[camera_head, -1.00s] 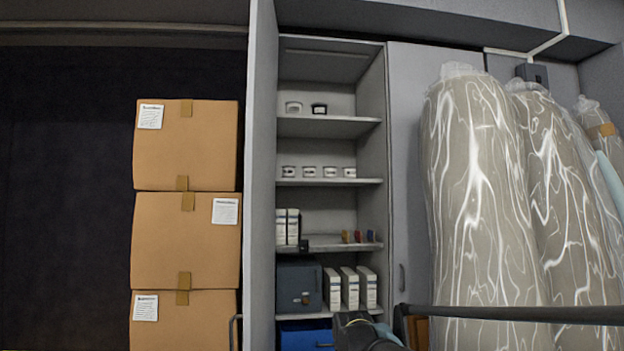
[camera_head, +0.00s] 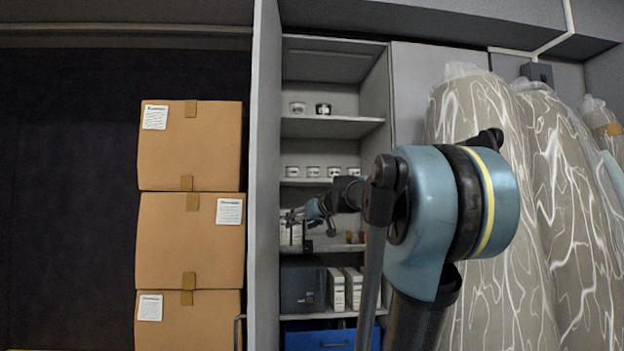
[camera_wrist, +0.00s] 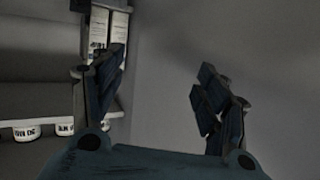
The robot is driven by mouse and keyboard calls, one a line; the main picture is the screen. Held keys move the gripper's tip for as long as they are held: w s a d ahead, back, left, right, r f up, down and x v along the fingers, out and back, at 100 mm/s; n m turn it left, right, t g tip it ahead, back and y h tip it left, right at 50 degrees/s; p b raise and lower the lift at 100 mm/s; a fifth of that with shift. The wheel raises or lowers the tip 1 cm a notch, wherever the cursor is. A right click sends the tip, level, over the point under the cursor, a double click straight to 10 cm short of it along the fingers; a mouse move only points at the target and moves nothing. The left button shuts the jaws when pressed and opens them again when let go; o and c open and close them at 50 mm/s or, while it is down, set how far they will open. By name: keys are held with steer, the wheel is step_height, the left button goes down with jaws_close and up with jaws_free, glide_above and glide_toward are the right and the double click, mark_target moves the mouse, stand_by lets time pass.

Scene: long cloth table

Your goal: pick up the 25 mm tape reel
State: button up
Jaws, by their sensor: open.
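Small white reels with dark labels sit in a row on the second shelf (camera_head: 313,172) of the open cabinet. Two more stand on the shelf above, a white one (camera_head: 297,107) and a darker one (camera_head: 323,108). I cannot read which is the 25 mm reel. In the wrist view two white labelled round items (camera_wrist: 27,130) show at lower left, partly cut off or behind a finger. My gripper (camera_head: 292,215) reaches into the cabinet below the reel row, in front of white boxes. In the wrist view my gripper (camera_wrist: 158,95) is open with nothing between its fingers.
White boxes (camera_wrist: 98,30) show beyond the left finger; a plain grey surface (camera_wrist: 270,60) fills the right. Small coloured items (camera_head: 350,236) sit on the box shelf, partly hidden. The cabinet's left wall (camera_head: 266,200) stands close. Stacked cartons (camera_head: 190,240) are left, wrapped rolls (camera_head: 490,170) right.

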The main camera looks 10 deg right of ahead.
steer(key=w+d+r+m+t+h, duration=0.15)
steer(key=w+d+r+t, duration=0.3)
steer(key=w+r, duration=0.85)
steer(key=m+t+h, duration=0.2)
steer(key=h, duration=0.1)
glide_toward(315, 170)
steer(key=shift+g, duration=0.25)
steer(key=w, duration=0.8)
steer(key=shift+a+r, duration=0.3)
steer(key=shift+a, duration=0.05)
steer(key=shift+w+a+r, duration=0.1)
steer(key=shift+w+a, duration=0.1)
steer(key=shift+w, duration=1.15)
steer(key=shift+w+a+r, duration=0.1)
steer(key=shift+w+a, duration=0.1)
steer(key=shift+w, duration=1.15)
steer(key=c, duration=0.9)
